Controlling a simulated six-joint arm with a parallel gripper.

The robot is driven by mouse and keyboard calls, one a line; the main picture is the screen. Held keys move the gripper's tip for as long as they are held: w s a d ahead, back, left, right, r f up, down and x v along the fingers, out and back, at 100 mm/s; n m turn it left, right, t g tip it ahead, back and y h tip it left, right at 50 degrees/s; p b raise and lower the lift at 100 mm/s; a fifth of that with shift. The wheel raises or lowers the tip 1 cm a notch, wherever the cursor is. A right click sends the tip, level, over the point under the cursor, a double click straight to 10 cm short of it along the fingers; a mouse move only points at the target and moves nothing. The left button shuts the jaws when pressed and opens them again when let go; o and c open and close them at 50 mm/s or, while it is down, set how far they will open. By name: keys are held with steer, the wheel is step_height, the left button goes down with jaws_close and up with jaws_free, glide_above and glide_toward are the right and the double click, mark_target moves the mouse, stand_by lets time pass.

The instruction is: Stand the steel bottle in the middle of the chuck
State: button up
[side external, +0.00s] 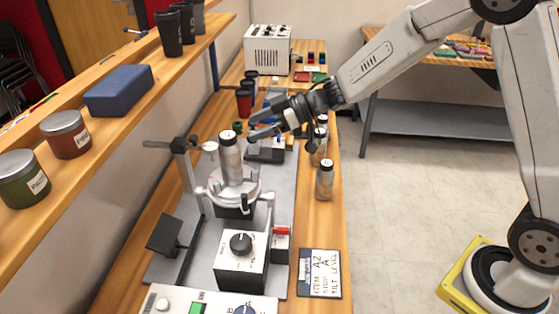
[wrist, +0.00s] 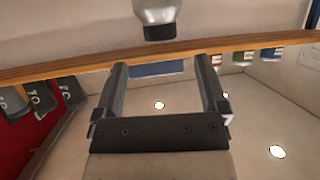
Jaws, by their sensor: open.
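A steel bottle (side external: 231,165) with a black cap stands upright on the round chuck (side external: 249,189), close to its middle. Its base is partly hidden, so I cannot tell if it is exactly centred. My gripper (side external: 250,127) is open and empty, near cap height to the right of the bottle, with its fingers pointing towards it. In the wrist view the fingers (wrist: 166,75) are spread with nothing between them. The bottle's capped end (wrist: 157,14) shows upside down beyond the fingertips, with a gap.
A control box with a black knob (side external: 241,258) stands before the chuck. A clamp post (side external: 187,175) is at its left. A shelf (side external: 103,125) with tins and cups runs along the left.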

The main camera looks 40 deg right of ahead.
steer(key=shift+v, duration=1.3)
steer(key=shift+d, duration=0.1)
steer(key=s+d+f+m+t+h, duration=0.1)
steer(key=s+d+f+m+h, duration=0.45)
steer(key=d+m+h, duration=0.35)
steer(key=s+f+m+g+h, duration=0.1)
steer(key=s+f+g, duration=0.1)
steer(key=s, duration=0.6)
steer(key=s+f+m+g, duration=0.1)
steer(key=s+g, duration=0.3)
steer(key=s, duration=0.4)
steer(key=shift+s+f+h, duration=0.15)
steer(key=shift+f+h, duration=0.25)
steer(key=shift+f, duration=0.3)
